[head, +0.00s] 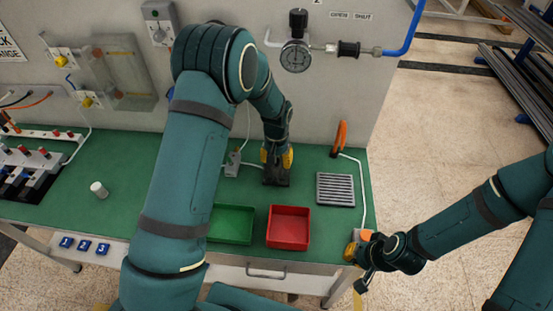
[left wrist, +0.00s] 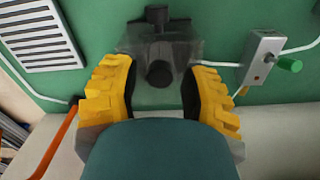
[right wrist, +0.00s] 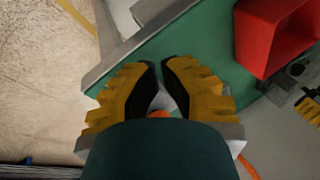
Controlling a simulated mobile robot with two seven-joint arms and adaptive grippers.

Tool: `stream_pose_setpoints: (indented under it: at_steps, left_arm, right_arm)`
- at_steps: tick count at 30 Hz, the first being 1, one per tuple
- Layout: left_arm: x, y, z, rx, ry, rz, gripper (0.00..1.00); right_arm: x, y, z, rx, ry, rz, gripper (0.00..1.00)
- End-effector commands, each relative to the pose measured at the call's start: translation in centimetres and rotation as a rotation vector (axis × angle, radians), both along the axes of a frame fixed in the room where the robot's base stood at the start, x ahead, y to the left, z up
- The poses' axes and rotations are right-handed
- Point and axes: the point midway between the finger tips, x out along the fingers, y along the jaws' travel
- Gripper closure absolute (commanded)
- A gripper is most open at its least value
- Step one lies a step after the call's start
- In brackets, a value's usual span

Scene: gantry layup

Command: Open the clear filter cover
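A translucent grey cover with a round black knob (left wrist: 159,74) shows in the left wrist view; I take it for the clear filter cover (left wrist: 125,48). It appears closed over a dark unit on the green bench. My left gripper (head: 277,160) points down directly over it, and its yellow fingers (left wrist: 160,95) stand on either side of the knob with gaps. In the head view the gripper hides most of the unit. My right gripper (head: 358,250) hangs at the bench's right front edge. Its fingertips (right wrist: 160,67) are close together, with nothing clearly held.
A red bin (head: 289,228) and a green bin (head: 230,224) stand in front. A slotted grey plate (head: 335,190) and an orange-handled tool (head: 340,138) are to the right. A small switch box (left wrist: 262,55) with a green knob sits beside the unit. A gauge (head: 295,56) is on the wall.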

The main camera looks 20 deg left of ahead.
Motion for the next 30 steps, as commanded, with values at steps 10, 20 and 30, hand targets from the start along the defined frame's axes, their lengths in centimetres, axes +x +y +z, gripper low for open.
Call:
stream_pose_setpoints:
  at_steps: [10, 20, 30]
  left_arm:
    - [0.1, 0.0, 0.1, 0.0, 0.0, 0.0, 1.0]
    - [1.1, 0.2, 0.7, 0.001, -0.006, 0.001, 1.0]
    - [3.7, 0.8, 1.8, 0.001, -0.007, 0.002, 1.0]
  right_arm:
    - [0.0, 0.0, 0.0, 0.0, 0.0, 0.0, 1.0]
    - [0.0, 0.0, -0.3, 0.0, 0.0, 0.0, 1.0]
    - [0.0, 0.0, -1.1, -0.001, 0.0, -0.002, 1.0]
